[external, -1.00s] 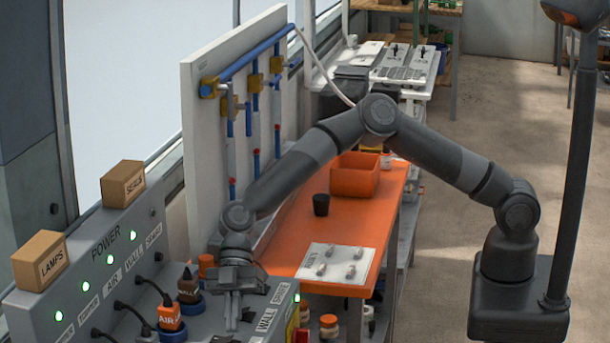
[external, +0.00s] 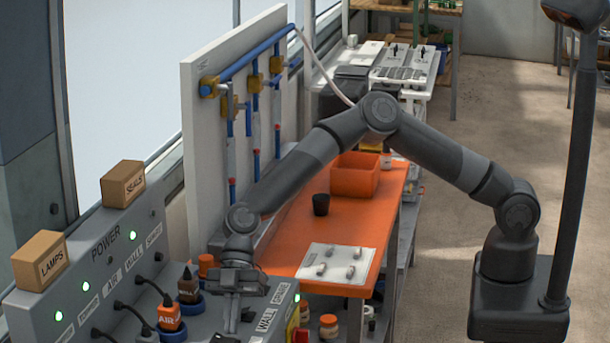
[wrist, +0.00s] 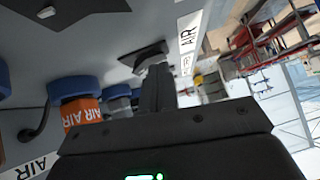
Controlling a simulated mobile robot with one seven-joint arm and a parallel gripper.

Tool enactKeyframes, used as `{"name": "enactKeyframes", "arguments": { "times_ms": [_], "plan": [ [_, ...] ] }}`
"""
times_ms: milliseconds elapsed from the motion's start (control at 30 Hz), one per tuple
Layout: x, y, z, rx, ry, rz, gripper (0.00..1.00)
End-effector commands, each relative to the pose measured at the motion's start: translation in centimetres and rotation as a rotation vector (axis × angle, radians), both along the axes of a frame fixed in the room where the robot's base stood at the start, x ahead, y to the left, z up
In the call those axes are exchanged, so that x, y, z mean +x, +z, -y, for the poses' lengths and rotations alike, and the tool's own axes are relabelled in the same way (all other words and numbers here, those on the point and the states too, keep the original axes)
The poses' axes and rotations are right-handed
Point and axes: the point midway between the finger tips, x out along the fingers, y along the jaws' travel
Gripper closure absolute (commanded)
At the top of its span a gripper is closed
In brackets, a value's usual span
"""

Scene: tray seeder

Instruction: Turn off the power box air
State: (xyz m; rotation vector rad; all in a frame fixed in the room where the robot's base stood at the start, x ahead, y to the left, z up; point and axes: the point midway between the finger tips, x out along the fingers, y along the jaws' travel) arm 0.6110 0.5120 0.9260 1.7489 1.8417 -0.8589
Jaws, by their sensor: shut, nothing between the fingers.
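The power box (external: 215,325) is a grey console at the lower left with a labelled back panel (external: 95,265). Green lights show on the panel, but the light above the AIR label looks dark. An orange plug marked AIR (external: 168,314) sits upright in a blue socket on the box; it also shows in the wrist view (wrist: 82,113). My gripper (external: 231,320) points down over the right part of the box, its fingers shut and empty.
Boxes marked LAMPS (external: 40,260) and SEALS (external: 124,184) stand on the panel top. A dark plug (external: 188,286) and cables crowd the box left of my gripper. An orange bench (external: 350,220) and a white board with blue pipes (external: 205,130) stand behind.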

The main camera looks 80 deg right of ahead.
Motion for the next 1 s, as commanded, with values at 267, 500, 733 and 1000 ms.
{"name": "enactKeyframes", "arguments": {
  "times_ms": [267,500,733,1000],
  "plan": [
    [0.9,0.2,0.0,-0.001,0.001,-0.001,1.00],
    [0.9,0.3,0.0,-0.001,0.001,-0.001,1.00],
    [0.4,2.8,0.0,0.001,0.001,0.004,1.00],
    [-0.5,7.5,3.5,-0.001,-0.003,0.001,1.00]
  ]
}}
